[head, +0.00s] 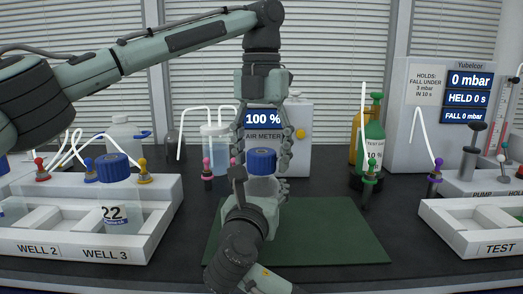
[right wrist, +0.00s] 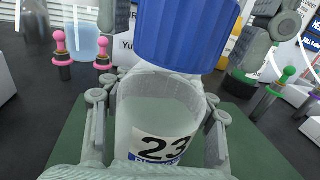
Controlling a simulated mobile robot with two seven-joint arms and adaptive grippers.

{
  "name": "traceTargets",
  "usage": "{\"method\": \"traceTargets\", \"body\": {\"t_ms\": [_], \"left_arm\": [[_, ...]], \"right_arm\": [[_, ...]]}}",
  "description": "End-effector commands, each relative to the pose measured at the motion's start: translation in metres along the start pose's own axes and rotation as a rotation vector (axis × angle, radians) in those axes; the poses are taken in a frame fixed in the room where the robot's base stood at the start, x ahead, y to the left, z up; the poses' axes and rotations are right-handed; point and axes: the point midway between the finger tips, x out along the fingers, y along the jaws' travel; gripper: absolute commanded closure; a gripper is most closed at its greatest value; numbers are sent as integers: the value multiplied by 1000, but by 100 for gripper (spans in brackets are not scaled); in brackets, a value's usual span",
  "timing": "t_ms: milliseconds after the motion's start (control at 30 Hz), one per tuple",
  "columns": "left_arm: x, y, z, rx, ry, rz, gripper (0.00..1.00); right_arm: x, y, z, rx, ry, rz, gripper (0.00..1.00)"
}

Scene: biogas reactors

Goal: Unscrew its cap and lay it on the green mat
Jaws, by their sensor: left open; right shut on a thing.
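The bottle labelled 23 (right wrist: 155,115) is clear with a pale content and stands upright between the fingers of my right gripper (head: 261,184), which is shut on it above the green mat (head: 330,232). Its ribbed blue cap (head: 261,161) is at the bottle's top and shows large in the right wrist view (right wrist: 187,32). I cannot tell whether the cap is still screwed tight. My left gripper (head: 264,148) points down from above, open, with its fingers on either side of the cap. Contact with the cap cannot be made out.
Bottle 22 (head: 121,214) with a blue cap stands in the white well rack (head: 75,252) at left. An air meter (head: 294,160) stands behind the grippers. A green test gas cylinder (head: 375,145) and the white test tray (head: 458,243) are at right. The mat's right side is bare.

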Motion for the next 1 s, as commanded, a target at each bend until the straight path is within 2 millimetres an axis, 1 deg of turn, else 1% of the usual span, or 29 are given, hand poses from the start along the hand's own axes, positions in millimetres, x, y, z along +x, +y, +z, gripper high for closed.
{"method": "traceTargets", "body": {"t_ms": [33, 67, 433, 567, 667, 767, 1000], "left_arm": [[0, 0, 0, 0, 0, 0, 40], [0, 0, 0, 0, 0, 0, 44], [0, 0, 0, 0, 0, 1, 90], [0, 0, 0, -39, 1, 0, 90], [1, 0, 0, -180, 2, -2, 90], [1, -1, 0, -412, 3, -3, 90], [0, 0, 0, -1028, 1, 1, 90]], "right_arm": [[0, 0, 0, 0, 0, 0, 100], [0, 0, 0, 0, 0, 0, 100], [0, 0, 0, 0, 0, 0, 100], [0, 0, 0, 0, 0, 0, 100], [0, 0, 0, 0, 0, 0, 100], [0, 0, 0, 0, 0, 0, 100], [0, 0, 0, 0, 0, 0, 100]]}}
